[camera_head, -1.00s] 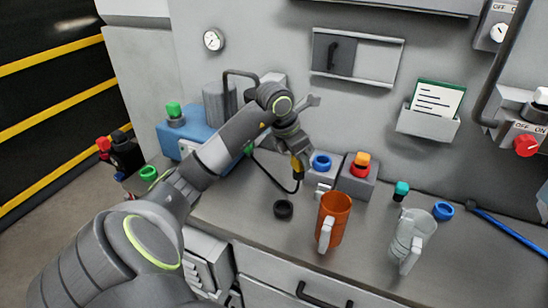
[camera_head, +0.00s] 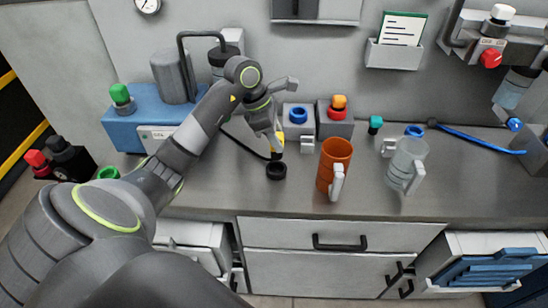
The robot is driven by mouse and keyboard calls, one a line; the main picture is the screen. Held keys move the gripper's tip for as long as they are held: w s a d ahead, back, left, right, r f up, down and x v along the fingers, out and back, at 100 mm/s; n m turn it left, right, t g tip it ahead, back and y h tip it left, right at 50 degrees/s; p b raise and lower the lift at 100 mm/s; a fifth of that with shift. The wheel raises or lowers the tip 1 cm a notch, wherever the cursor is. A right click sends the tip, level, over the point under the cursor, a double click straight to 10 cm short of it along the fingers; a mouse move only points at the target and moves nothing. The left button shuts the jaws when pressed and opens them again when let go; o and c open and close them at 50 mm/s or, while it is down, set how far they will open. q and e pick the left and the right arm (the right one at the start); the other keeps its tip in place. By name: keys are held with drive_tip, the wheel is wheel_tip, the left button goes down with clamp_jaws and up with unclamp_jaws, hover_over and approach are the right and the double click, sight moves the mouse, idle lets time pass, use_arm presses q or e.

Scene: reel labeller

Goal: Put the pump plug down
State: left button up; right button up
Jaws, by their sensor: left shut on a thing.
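My left gripper (camera_head: 276,140) is shut on the pump plug (camera_head: 277,155), with yellow and black parts showing below the jaws. A black cable (camera_head: 243,143) runs from the plug back to the left. The plug hangs just above and behind a black ring (camera_head: 276,171) on the worktop. I cannot tell whether it touches the ring or the worktop. The jaws hide much of the plug. My right gripper is not in view.
An orange mug (camera_head: 334,165) and a clear jug (camera_head: 406,163) stand right of the plug. Behind are a grey box with a blue ring (camera_head: 298,116) and a button box (camera_head: 336,127). A blue pump unit (camera_head: 150,125) stands left. The worktop front is clear.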

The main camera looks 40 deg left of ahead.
sight(277, 155)
use_arm(q)
wheel_tip(277, 155, down, 2)
drive_tip(key=shift+f, duration=0.2)
wheel_tip(277, 155, down, 4)
drive_tip(key=shift+f+p, duration=0.1)
drive_tip(key=shift+p, duration=0.55)
drive_tip(key=shift+f+b, duration=0.15)
drive_tip(key=shift+b, duration=0.15)
drive_tip(key=o, duration=1.1)
drive_tip(key=shift+r+p, duration=0.35)
drive_tip(key=shift+p, duration=0.05)
drive_tip(key=shift+b+v, duration=1.7)
drive_tip(key=shift+v, duration=4.2)
